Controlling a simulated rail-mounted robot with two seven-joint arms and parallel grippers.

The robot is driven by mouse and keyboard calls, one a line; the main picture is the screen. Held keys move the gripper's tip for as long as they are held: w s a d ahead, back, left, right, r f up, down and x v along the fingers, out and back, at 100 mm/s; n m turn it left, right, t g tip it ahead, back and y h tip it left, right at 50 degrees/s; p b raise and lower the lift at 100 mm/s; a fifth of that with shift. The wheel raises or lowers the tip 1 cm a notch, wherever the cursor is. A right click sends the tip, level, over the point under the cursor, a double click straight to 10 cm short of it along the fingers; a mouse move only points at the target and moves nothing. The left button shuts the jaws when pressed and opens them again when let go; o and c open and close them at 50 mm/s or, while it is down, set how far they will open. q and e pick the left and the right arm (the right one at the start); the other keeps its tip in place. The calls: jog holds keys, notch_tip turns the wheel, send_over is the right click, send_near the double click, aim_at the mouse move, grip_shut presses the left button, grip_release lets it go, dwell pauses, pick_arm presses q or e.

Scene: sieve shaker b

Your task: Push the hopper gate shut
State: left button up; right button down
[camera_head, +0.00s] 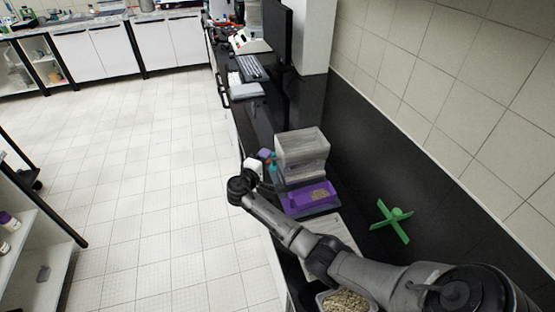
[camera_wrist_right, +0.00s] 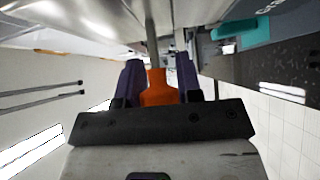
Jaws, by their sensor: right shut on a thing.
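The sieve shaker (camera_head: 302,148) is a grey box-shaped machine on the dark bench in the head view. A purple tray (camera_head: 298,200) with grains in it sits at its front. My right gripper (camera_head: 266,156) is at the shaker's left side, small and partly hidden in the head view. In the right wrist view, the purple fingers of my right gripper (camera_wrist_right: 160,78) are closed on an orange handle (camera_wrist_right: 158,90). A grey metal rod (camera_wrist_right: 152,42) runs from the handle to the machine. The gate plate and its opening cannot be made out. My left gripper is out of view.
A container of grains (camera_head: 345,301) stands near the front, partly behind my right arm. A keyboard (camera_head: 251,67) and a monitor (camera_head: 277,35) are farther back. The tiled floor (camera_head: 150,170) at left is clear.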

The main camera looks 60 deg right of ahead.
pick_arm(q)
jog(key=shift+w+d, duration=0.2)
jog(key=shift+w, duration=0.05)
pick_arm(e)
jog(key=shift+s+d, duration=0.15)
jog(key=c, duration=0.8)
grip_release()
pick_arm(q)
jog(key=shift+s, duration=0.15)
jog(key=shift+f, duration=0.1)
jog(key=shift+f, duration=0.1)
pick_arm(e)
jog(key=a, duration=0.4)
jog(key=s+a, duration=0.1)
jog(key=a, duration=0.8)
jog(key=shift+s+a, duration=0.15)
jog(key=shift+a, duration=0.25)
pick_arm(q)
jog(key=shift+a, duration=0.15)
